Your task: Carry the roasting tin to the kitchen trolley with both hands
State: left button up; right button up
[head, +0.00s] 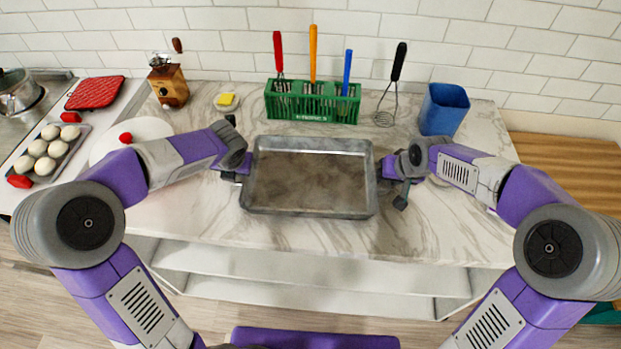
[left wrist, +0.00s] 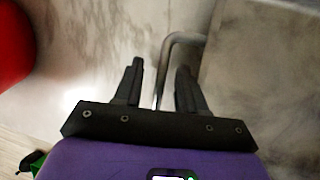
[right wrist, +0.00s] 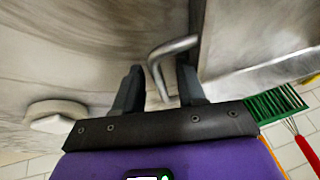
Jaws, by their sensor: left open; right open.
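The roasting tin (head: 310,178) is a grey metal rectangular pan on the marble counter, with a stained brown-grey inside. It has a bent wire handle at each short end. My left gripper (head: 238,168) is at the tin's left end. In the left wrist view its open fingers (left wrist: 158,85) stand on either side of the left handle (left wrist: 180,42). My right gripper (head: 385,170) is at the tin's right end. In the right wrist view its open fingers (right wrist: 160,88) stand on either side of the right handle (right wrist: 170,50). The kitchen trolley cannot be made out for certain.
Behind the tin stand a green utensil basket (head: 312,103), a whisk (head: 391,88) and a blue cup (head: 444,108). A coffee grinder (head: 169,82), a yellow sponge on a dish (head: 227,101) and a white plate (head: 146,130) are to the left. A wooden top (head: 570,168) is at the right.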

pick_arm(q)
grip_shut()
pick_arm(e)
grip_shut()
pick_arm(q)
jog(key=shift+r, duration=0.15)
pick_arm(e)
jog(key=shift+r, duration=0.15)
